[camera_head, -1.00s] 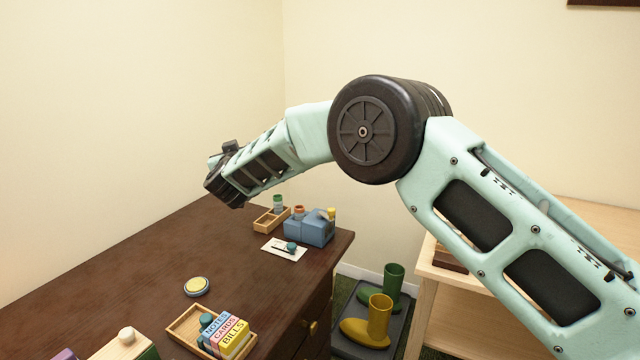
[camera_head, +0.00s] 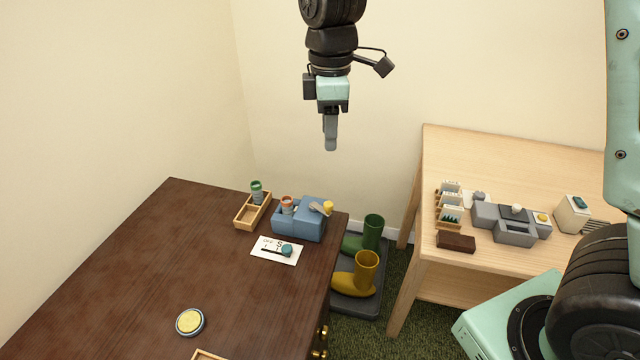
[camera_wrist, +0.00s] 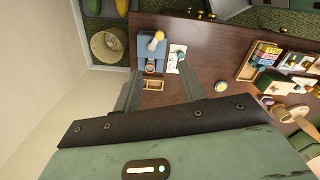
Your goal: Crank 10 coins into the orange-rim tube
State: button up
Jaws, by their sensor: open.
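A blue coin machine (camera_head: 303,220) stands near the right end of the dark wooden desk. It has a grey crank arm with a yellow knob (camera_head: 328,207). The orange-rim tube (camera_head: 287,205) sits upright at the machine's left side; its contents cannot be made out. My gripper (camera_head: 330,148) hangs pointing down, well above and behind the machine, touching nothing. In the wrist view my gripper (camera_wrist: 160,88) is open and empty, its two fingers spread. The blue machine (camera_wrist: 146,48) and yellow knob (camera_wrist: 159,36) show beyond the fingertips.
A green-rim tube (camera_head: 257,190) stands in a small wooden tray (camera_head: 242,222) beside the machine. A round yellow-topped tin (camera_head: 190,322) is nearer. Boots stand on the floor; a light table (camera_head: 480,165) is right.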

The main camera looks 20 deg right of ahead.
aim_at(328, 204)
notch_tip(328, 204, down, 17)
jog(key=shift+f, duration=0.1)
dwell(0.4)
grip_shut()
